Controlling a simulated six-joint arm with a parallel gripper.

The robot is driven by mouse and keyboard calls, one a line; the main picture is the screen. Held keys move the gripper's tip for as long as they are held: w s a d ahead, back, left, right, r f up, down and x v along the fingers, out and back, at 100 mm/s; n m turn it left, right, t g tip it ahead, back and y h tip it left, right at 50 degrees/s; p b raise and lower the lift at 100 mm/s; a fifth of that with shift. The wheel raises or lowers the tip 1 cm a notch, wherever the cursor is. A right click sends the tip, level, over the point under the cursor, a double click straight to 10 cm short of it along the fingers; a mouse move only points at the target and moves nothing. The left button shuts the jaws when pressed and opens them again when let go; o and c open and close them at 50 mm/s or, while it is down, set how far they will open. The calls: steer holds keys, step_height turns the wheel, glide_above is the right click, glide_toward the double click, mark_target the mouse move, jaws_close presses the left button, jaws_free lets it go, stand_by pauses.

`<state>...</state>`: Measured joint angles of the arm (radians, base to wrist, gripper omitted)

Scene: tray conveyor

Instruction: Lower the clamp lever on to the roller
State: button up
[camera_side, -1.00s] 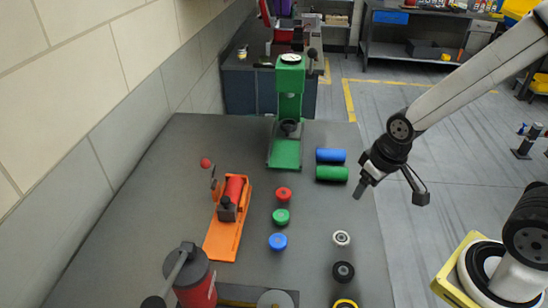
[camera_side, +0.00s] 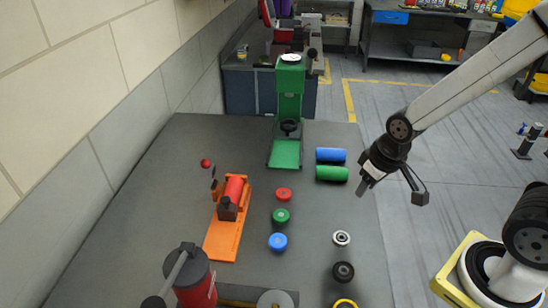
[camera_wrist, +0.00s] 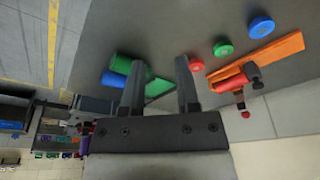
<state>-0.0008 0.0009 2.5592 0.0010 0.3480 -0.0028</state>
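The orange clamp fixture (camera_side: 224,238) sits on the left part of the grey table, with the red roller (camera_side: 235,188) lying in it. The clamp lever (camera_side: 214,186) stands raised beside the roller, its red ball knob (camera_side: 206,163) up and to the left, apart from the roller. The wrist view also shows the fixture (camera_wrist: 270,54), the red roller (camera_wrist: 228,84) and the knob (camera_wrist: 245,114). My gripper (camera_side: 361,192) is in the air over the table's right edge, well away from the lever. In the wrist view its two fingers (camera_wrist: 160,84) are apart with nothing between them.
Red (camera_side: 283,194), green (camera_side: 281,216) and blue (camera_side: 278,241) discs lie right of the fixture. Blue (camera_side: 331,155) and green (camera_side: 332,173) rollers lie near my gripper. A green press (camera_side: 290,95) stands at the back; a dark red cylinder (camera_side: 195,280) stands in front.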

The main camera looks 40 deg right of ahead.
steer(key=shift+w+a, duration=0.1)
steer(key=shift+w, duration=0.1)
steer(key=c, duration=0.3)
steer(key=shift+w+a, duration=0.2)
steer(key=shift+w, duration=0.05)
jaws_close()
steer(key=w+a+n+t, duration=0.3)
steer(key=w+a+n, duration=0.2)
steer(key=w+a, duration=0.1)
steer(key=w+a+f+n+t+y, duration=0.1)
steer(key=w+a+n+t, duration=0.2)
steer(key=w+a, duration=0.4)
steer(key=w+a+n+t, duration=0.4)
steer(key=w+a+n, duration=0.2)
steer(key=w+a, duration=0.1)
steer(key=shift+a+f+n+y, duration=0.15)
steer(key=shift+a+n+y, duration=0.05)
steer(key=shift+n+y, duration=0.1)
steer(key=a+f+n+t+h, duration=0.1)
steer(key=a+n+t, duration=0.2)
steer(key=a+n, duration=0.2)
steer(key=shift+a+f+t, duration=0.15)
steer(key=shift+a+t, duration=0.25)
steer(key=shift+a, duration=0.6)
